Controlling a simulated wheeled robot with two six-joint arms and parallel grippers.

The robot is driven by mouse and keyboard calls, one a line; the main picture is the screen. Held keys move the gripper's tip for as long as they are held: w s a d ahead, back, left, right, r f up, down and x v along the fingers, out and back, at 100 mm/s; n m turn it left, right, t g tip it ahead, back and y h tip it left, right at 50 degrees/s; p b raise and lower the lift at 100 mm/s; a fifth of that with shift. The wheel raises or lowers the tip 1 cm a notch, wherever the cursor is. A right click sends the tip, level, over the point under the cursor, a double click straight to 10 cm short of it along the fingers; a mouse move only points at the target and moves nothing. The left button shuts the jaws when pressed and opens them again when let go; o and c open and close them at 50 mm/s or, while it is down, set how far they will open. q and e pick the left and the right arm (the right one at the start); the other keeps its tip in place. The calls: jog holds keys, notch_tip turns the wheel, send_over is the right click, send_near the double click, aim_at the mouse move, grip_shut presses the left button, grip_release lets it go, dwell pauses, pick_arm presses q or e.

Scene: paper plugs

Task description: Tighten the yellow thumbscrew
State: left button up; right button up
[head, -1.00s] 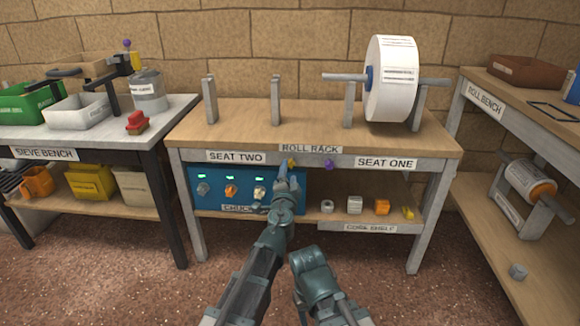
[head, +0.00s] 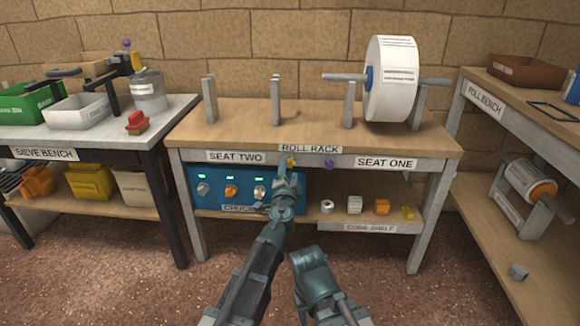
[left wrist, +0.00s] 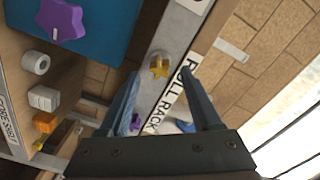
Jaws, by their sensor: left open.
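The yellow thumbscrew (head: 291,163) is on the grey front rail of the middle bench, between the SEAT TWO and SEAT ONE labels. In the left wrist view the star-shaped thumbscrew (left wrist: 159,67) appears between the fingertips, with a gap on each side. My left gripper (head: 284,166) reaches up to the rail at the thumbscrew and partly overlaps it in the head view. Its jaws (left wrist: 161,74) are open and empty. Whether the fingertips reach the thumbscrew's depth is hard to tell. The fingers of my right gripper are not seen.
A purple knob (head: 328,164) sits on the rail right of the thumbscrew. A blue control box (head: 212,203) is below the rail. A larger purple star knob (left wrist: 62,20) shows on blue in the wrist view. A white roll (head: 392,85) stands above at right.

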aim_at(290, 163)
pick_arm(q)
jog(key=shift+w+d, duration=0.1)
jog(key=shift+w, duration=1.3)
jog(key=shift+c, duration=0.3)
grip_shut()
jog(key=c, duration=0.5)
grip_release()
grip_shut()
